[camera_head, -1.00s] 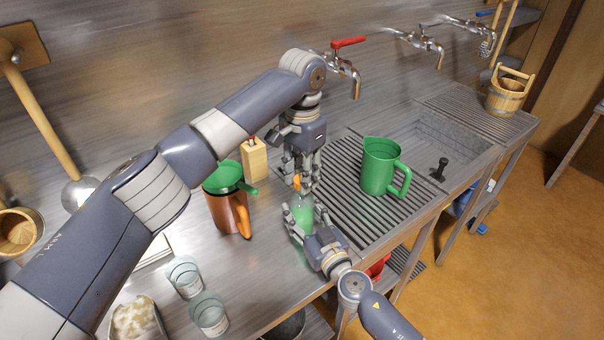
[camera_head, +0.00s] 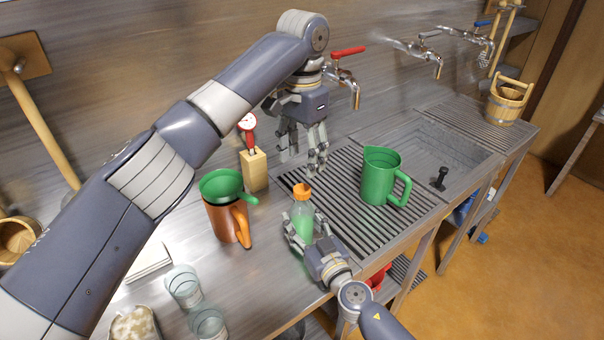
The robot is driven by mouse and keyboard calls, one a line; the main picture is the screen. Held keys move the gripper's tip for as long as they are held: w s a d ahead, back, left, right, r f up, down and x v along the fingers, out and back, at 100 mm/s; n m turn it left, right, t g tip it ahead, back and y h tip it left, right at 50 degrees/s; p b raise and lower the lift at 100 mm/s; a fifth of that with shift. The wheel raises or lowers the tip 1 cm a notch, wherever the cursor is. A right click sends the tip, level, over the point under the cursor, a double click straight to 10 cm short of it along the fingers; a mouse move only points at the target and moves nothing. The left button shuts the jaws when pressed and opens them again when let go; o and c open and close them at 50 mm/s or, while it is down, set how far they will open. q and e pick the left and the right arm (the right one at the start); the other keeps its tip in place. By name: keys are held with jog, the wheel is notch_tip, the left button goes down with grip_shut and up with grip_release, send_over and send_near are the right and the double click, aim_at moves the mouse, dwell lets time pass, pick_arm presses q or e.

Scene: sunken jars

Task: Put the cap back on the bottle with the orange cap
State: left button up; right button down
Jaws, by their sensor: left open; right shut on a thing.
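A small clear bottle (camera_head: 303,220) with green contents stands upright near the front edge of the metal counter. Its orange cap (camera_head: 302,191) sits on top of its neck; I cannot tell how tight it is. My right gripper (camera_head: 300,232) comes in from the front and is shut around the bottle's body, hiding part of it. My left gripper (camera_head: 302,165) hangs above and behind the bottle, pointing down, open and empty, apart from the cap.
A green jug (camera_head: 380,176) stands on the ribbed drainboard to the right. An orange jug (camera_head: 222,222) with a green funnel (camera_head: 221,184) stands left. A wooden block (camera_head: 254,170) with a red gauge (camera_head: 247,122) is behind. Two glasses (camera_head: 184,287) stand front left.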

pick_arm(q)
notch_tip(320, 180, up, 4)
jog(key=shift+f, duration=0.1)
pick_arm(e)
jog(key=c, duration=0.7)
grip_release()
jog(key=v, duration=1.2)
jog(key=shift+d, duration=0.1)
jog(key=shift+f, duration=0.1)
